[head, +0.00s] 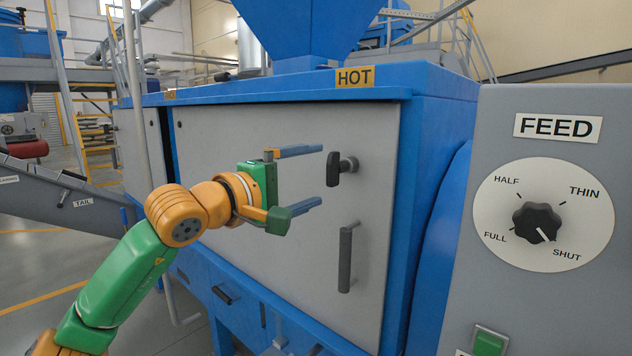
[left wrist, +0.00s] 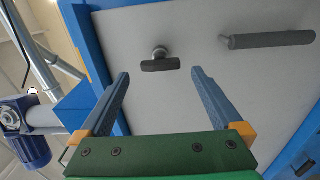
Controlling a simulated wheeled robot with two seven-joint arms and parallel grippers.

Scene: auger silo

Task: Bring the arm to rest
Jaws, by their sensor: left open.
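My left arm, green and orange, comes in from the left in the head view. Its gripper (head: 308,178) is open and empty, with blue fingers pointing right in front of the grey door (head: 220,140) of the blue machine. A dark latch knob (head: 341,168) on the door is just beyond the fingertips. In the left wrist view the latch (left wrist: 160,60) shows ahead, between the lines of the two open fingers (left wrist: 162,75) and apart from them. My right gripper is in neither view.
A vertical grey handle (head: 346,258) is on the door below the latch. A HOT label (head: 355,78) is on the blue frame above. At right a grey panel carries a FEED dial (head: 537,222), its pointer toward SHUT, and a green switch (head: 489,341). Open floor is at lower left.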

